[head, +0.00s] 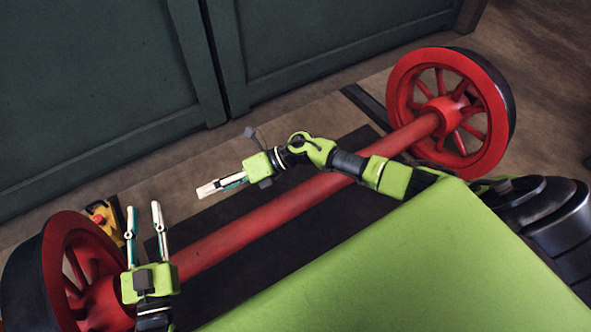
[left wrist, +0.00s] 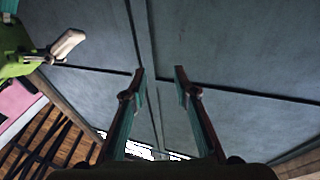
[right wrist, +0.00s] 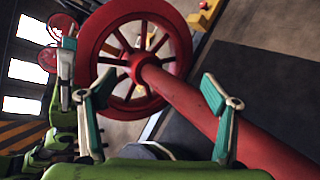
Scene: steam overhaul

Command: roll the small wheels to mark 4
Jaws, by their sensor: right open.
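The small wheels are a red, dark-rimmed wheelset. In the head view its left wheel (head: 88,262) is cut off at the lower left and its right wheel (head: 487,90) stands at the upper right, joined by a red axle (head: 262,227). My left gripper (head: 145,206) is open and empty beside the left wheel, fingers towards the green doors; whether it touches the axle I cannot tell. My right gripper (head: 203,191) is open above the floor, beyond the axle, pointing left. The right wrist view shows a wheel (right wrist: 101,58) ahead of it. No mark number is readable.
Dark green doors (head: 110,80) stand along the back, also filling the left wrist view (left wrist: 230,50). A yellow box with a red button (head: 101,217) sits behind the left wheel. Dark strips (head: 345,205) cross the brown floor. Bare floor shows between axle and doors.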

